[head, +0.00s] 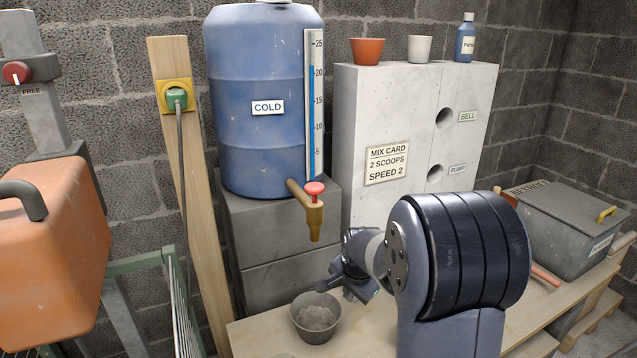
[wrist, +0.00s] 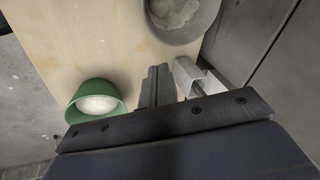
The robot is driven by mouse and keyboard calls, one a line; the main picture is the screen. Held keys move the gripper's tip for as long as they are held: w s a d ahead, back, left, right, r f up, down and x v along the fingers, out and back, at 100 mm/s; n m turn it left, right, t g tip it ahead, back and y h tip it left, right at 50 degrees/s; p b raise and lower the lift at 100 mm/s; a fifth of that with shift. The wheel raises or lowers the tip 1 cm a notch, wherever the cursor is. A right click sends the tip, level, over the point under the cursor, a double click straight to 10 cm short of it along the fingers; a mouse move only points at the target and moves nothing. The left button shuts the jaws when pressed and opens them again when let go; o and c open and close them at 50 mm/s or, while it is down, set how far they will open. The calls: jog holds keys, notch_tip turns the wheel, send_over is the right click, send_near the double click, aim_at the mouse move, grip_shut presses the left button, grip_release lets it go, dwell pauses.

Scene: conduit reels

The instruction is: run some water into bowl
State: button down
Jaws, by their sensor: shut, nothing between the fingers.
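A grey bowl (head: 316,337) holding a lumpy grey heap stands on the wooden bench below the brass tap (head: 315,222). It also shows at the top of the wrist view (wrist: 188,36). The tap has a red knob (head: 314,189) and comes out of the blue barrel marked COLD (head: 268,150). No water stream shows at the spout. My gripper (head: 322,285) is shut and empty, low beside the bowl on its right and below the tap. Its fingers (wrist: 157,80) lie together in the wrist view, apart from the bowl. My arm hides part of the bench.
A green bowl (wrist: 73,96) with white contents shows in the wrist view, with a metal channel piece (wrist: 187,77) near my fingers. A grey lidded box (head: 565,235) stands at right. A concrete block (head: 365,120) bears cups and a blue bottle (head: 466,42). An orange machine (head: 55,250) stands at left.

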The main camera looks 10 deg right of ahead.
jog(key=d+r+n+t+h+p, duration=0.25)
jog(key=r+n+t+p, duration=0.6)
jog(key=r, duration=1.25)
jog(key=s+a+r+n+t+y+p, duration=0.1)
jog(key=s+a+r+n+y+p, duration=0.1)
jog(key=r+p, duration=0.3)
jog(key=s+a+r+n+t+y+p, duration=0.1)
jog(key=s+a+r+n+y+p, duration=0.2)
jog(key=r, duration=0.5)
jog(key=shift+s+a+r+y+p, duration=0.25)
jog(key=shift+a+y+p, duration=0.2)
jog(key=shift+a+p, duration=0.55)
jog(key=shift+a+f+t, duration=0.1)
jog(key=shift+t, duration=0.15)
jog(key=b, duration=0.1)
send_over(315, 189)
notch_tip(315, 189, down, 2)
jog(key=f, duration=0.3)
jog(key=s+f, duration=0.1)
jog(key=shift+d+f, duration=0.15)
jog(key=shift+d, duration=0.15)
